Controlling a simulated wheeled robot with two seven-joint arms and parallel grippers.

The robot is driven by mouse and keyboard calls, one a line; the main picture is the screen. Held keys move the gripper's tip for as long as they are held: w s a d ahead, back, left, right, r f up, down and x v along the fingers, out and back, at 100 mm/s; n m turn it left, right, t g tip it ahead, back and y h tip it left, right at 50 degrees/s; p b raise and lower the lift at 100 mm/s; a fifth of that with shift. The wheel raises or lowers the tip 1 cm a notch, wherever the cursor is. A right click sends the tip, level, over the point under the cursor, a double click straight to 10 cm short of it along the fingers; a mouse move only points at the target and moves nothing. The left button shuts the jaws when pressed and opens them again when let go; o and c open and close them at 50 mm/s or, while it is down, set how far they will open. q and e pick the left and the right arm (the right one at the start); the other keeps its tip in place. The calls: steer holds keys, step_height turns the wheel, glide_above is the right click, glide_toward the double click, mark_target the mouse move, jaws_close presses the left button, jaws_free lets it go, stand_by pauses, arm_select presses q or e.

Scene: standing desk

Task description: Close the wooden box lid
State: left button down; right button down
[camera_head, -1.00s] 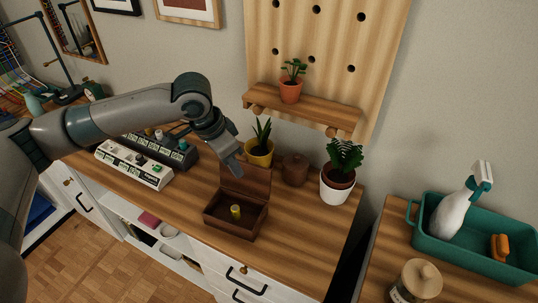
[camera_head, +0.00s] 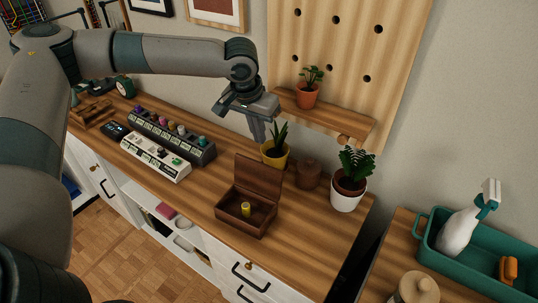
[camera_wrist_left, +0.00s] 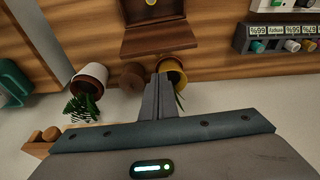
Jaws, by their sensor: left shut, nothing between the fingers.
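The wooden box (camera_head: 240,224) stands on the desk with its lid (camera_head: 259,176) raised open and leaning up at the back. A small yellow cylinder (camera_head: 246,209) stands inside. In the left wrist view the lid (camera_wrist_left: 160,38) and the cylinder (camera_wrist_left: 151,2) show at the top edge, with the rest of the box cut off. My left gripper (camera_head: 265,136) is shut and empty, above and behind the lid, near the yellow-potted plant. Its closed fingers also show in the left wrist view (camera_wrist_left: 165,95), apart from the lid. My right gripper is not in view.
A yellow-potted plant (camera_head: 275,155), a brown lidded jar (camera_head: 308,174) and a white-potted plant (camera_head: 347,197) stand behind the box. A wooden shelf (camera_head: 345,117) juts from the pegboard right of the gripper. Button panels (camera_head: 155,157) sit to the left. The desk right of the box is clear.

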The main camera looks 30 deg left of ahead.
arm_select(q)
steer(key=shift+f, duration=0.1)
steer(key=p, duration=0.2)
glide_above(259, 175)
steer(key=w, duration=0.4)
step_height(259, 175, down, 8)
steer(key=shift+w+a+f, duration=0.15)
steer(key=shift+f, duration=0.25)
steer(key=shift+w+a+f, duration=0.1)
steer(key=shift+w+f, duration=0.05)
steer(key=shift+f, duration=0.2)
steer(key=shift+p, duration=0.4)
